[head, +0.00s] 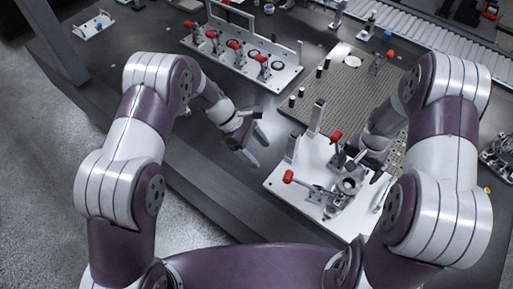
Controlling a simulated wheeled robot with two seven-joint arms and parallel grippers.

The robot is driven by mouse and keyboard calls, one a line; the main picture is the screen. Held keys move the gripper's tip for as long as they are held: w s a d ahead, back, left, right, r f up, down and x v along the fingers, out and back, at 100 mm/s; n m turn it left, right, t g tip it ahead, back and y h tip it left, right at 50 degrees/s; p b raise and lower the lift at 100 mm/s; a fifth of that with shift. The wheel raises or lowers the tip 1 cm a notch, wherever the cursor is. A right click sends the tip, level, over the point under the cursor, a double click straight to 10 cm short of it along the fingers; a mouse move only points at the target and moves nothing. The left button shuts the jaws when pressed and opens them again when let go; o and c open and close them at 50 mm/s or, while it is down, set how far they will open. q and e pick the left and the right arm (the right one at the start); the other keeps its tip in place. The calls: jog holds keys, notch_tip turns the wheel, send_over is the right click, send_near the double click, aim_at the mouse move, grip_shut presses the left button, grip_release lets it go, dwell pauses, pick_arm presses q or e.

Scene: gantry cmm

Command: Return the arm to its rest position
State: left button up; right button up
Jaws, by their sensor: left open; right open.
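My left gripper (257,146) is open and empty. It hangs over the dark table near its front edge, left of the white fixture plate. My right gripper (366,170) is open above the white fixture plate (290,188), close to a metal clamp assembly (344,190) with red handles. Whether its fingers touch the clamp cannot be told from this angle. Both arms are bent at the elbow and reach forward over the table.
A perforated plate (345,95) with small black pegs lies behind the white plate. A fixture (240,62) with several red-handled clamps stands at the back. A roller conveyor (410,30) runs along the far right.

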notch_tip(320, 180, up, 3)
jog(key=shift+f, duration=0.2)
dwell(0.4)
pick_arm(q)
jog(key=s+a+m+y, duration=0.4)
jog(key=s+a+m, duration=0.1)
jog(key=a+m, duration=0.25)
jog(key=s+a+r+m+t+y, duration=0.2)
jog(key=s+a+r+m+t, duration=0.2)
jog(key=s+a+r, duration=0.5)
jog(key=a+r+m, duration=0.1)
jog(key=a+r, duration=0.2)
jog(key=a, duration=0.1)
jog(key=shift+s+r+m+t+y, duration=0.2)
jog(key=shift+r+m+t+y, duration=0.1)
jog(key=shift+m+y, duration=0.1)
pick_arm(e)
jog(key=s+a+r+n+t, duration=0.1)
jog(key=s+a+r+n, duration=0.7)
jog(key=a+r, duration=0.3)
jog(key=shift+a+r, duration=0.2)
jog(key=shift+a, duration=0.4)
pick_arm(q)
jog(key=shift+w+a, duration=0.1)
jog(key=shift+w, duration=0.05)
pick_arm(e)
jog(key=shift+w, duration=0.2)
